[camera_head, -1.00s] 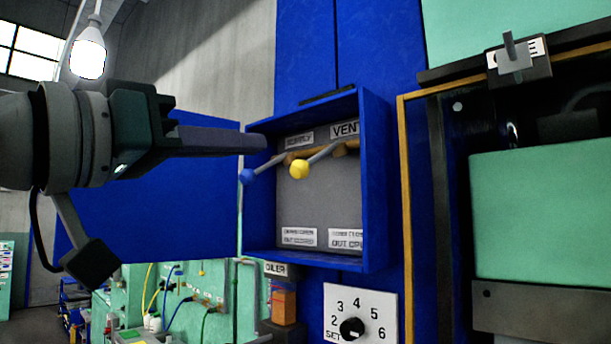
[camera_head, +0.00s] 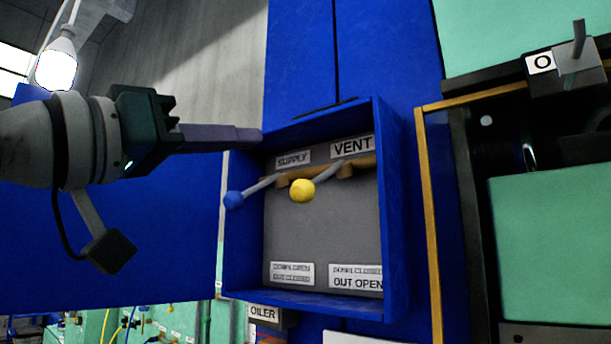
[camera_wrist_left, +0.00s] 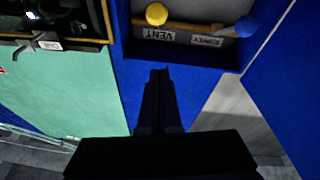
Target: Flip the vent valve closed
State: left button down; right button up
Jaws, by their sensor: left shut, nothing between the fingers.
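The vent valve's yellow-knobbed lever (camera_head: 302,190) sticks outward from a brass pipe under the VENT label (camera_head: 352,147), inside an open blue box (camera_head: 395,220). The supply lever with a blue knob (camera_head: 234,200) sticks out to its left under the SUPPLY label (camera_head: 293,159). My left gripper (camera_head: 260,135) is shut and empty, near the box's upper left edge in the head view, apart from both levers. In the left wrist view the fingertips (camera_wrist_left: 160,72) lie below the box edge, with the yellow knob (camera_wrist_left: 156,14) and blue knob (camera_wrist_left: 246,26) beyond. My right gripper is out of view.
The box's blue door (camera_head: 110,240) stands open at left, behind my left arm. A green press (camera_head: 550,250) with a small handle (camera_head: 579,40) stands at right. A lamp (camera_head: 56,65) hangs upper left.

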pick_arm(q)
notch_tip(320, 180, up, 3)
jog(key=p, duration=0.5)
send_over(301, 179)
jog(key=a, duration=0.2)
jog(key=f+p, duration=0.1)
jog(key=d+f, duration=0.1)
jog(key=w+p, duration=0.1)
jog(key=shift+d+f+p, duration=0.25)
jog(key=shift+f+p, duration=0.05)
jog(key=shift+f, duration=0.1)
jog(key=shift+w+d+f, duration=0.15)
jog(key=shift+d+f, duration=0.1)
jog(key=shift+f, duration=0.4)
jog(key=shift+f, duration=0.1)
